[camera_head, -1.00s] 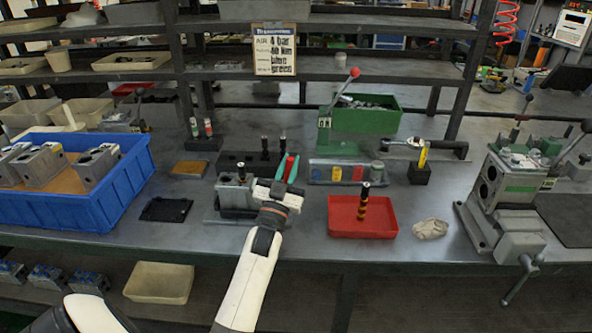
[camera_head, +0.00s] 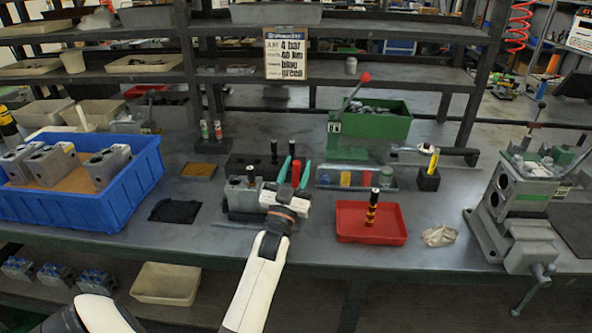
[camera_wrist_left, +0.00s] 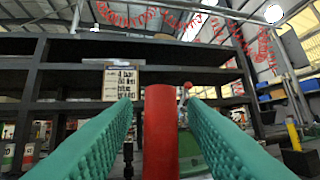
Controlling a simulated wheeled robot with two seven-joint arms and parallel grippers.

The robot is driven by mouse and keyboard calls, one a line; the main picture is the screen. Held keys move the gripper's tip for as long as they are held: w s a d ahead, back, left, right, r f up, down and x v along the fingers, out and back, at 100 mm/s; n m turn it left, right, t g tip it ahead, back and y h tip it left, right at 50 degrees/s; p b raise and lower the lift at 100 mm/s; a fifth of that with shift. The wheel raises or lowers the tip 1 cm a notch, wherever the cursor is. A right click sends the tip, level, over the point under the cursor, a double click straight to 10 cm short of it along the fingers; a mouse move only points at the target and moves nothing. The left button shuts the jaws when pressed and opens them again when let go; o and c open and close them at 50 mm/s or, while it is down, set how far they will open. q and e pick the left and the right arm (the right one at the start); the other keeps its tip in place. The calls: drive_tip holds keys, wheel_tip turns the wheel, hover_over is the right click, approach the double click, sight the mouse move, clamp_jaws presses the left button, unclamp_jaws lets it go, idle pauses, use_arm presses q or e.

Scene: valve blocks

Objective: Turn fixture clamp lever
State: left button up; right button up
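The fixture (camera_head: 240,194) is a grey block on a dark base near the middle of the bench. A red upright lever handle (camera_head: 296,173) stands at its right side. My left gripper (camera_head: 294,172) has its two green fingers on either side of this handle. In the left wrist view the red handle (camera_wrist_left: 160,130) rises between the green fingers (camera_wrist_left: 160,102), with gaps seen on both sides, so the fingers are open around it. The lever's lower part is hidden by my gripper and wrist. My right gripper is not in view.
A red tray (camera_head: 371,236) holding a black-and-yellow tool is to the right. A blue crate (camera_head: 120,212) of blocks is at left. A green bin (camera_head: 370,124) and a red-knobbed lever (camera_head: 364,78) stand behind. A crumpled cloth (camera_head: 438,236) lies at right.

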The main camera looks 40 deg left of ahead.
use_arm(q)
drive_tip(key=v, duration=1.2)
drive_tip(key=shift+s+f, duration=0.1)
